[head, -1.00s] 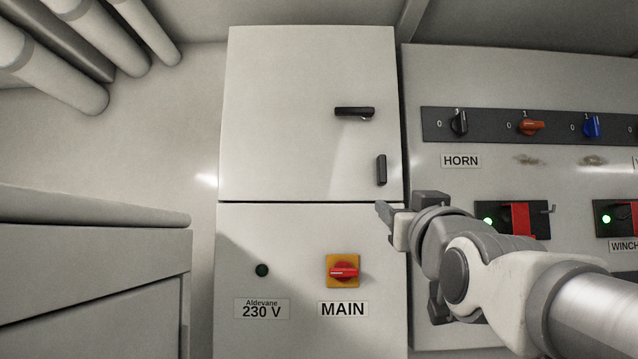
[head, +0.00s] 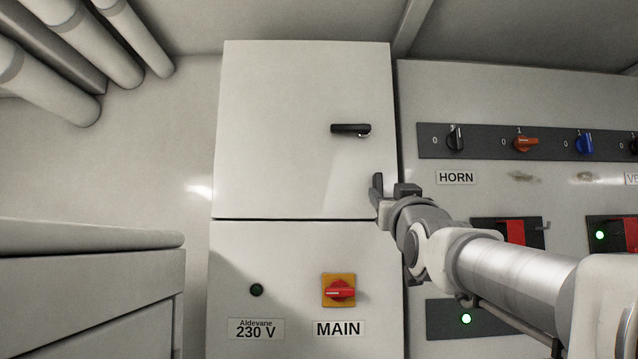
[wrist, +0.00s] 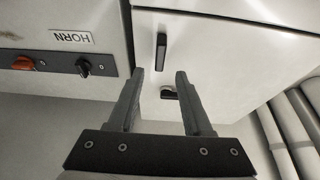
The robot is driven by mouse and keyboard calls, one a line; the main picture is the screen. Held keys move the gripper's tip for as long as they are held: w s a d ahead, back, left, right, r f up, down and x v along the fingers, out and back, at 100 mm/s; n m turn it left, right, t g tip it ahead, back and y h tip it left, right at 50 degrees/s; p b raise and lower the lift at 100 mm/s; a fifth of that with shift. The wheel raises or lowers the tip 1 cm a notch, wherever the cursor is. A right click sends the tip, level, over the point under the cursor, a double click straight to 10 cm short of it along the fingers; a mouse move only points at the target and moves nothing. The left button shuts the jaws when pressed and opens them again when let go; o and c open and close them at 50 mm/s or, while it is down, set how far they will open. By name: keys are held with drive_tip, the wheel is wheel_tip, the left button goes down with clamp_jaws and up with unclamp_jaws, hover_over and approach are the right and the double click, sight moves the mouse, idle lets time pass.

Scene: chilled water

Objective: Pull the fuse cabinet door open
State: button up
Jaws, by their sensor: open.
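The fuse cabinet door (head: 285,120) is the pale upper door, and it looks shut. A black horizontal lever (head: 350,129) sits on its right half and also shows in the wrist view (wrist: 169,93). A black upright pull handle (wrist: 161,52) is near the door's lower free corner. In the head view it merges with my dark fingers. My gripper (head: 391,187) is open and empty at that corner. In the wrist view its two fingers (wrist: 160,74) are apart, pointing towards the door. The pull handle appears between and just beyond their tips; contact cannot be told.
Below the door, a fixed-looking panel bears a red MAIN switch (head: 340,291) and a dark green lamp (head: 257,290). To the right, a switch panel (head: 520,85) carries several knobs and breakers beside my arm. A grey cabinet (head: 80,290) stands at left.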

sight(379, 186)
drive_tip(key=p+x, duration=0.1)
drive_tip(key=x, duration=0.5)
drive_tip(key=shift+w+r+p, duration=0.15)
drive_tip(key=shift+w+p, duration=0.15)
drive_tip(key=shift+p, duration=0.1)
clamp_jaws()
idle(1.1)
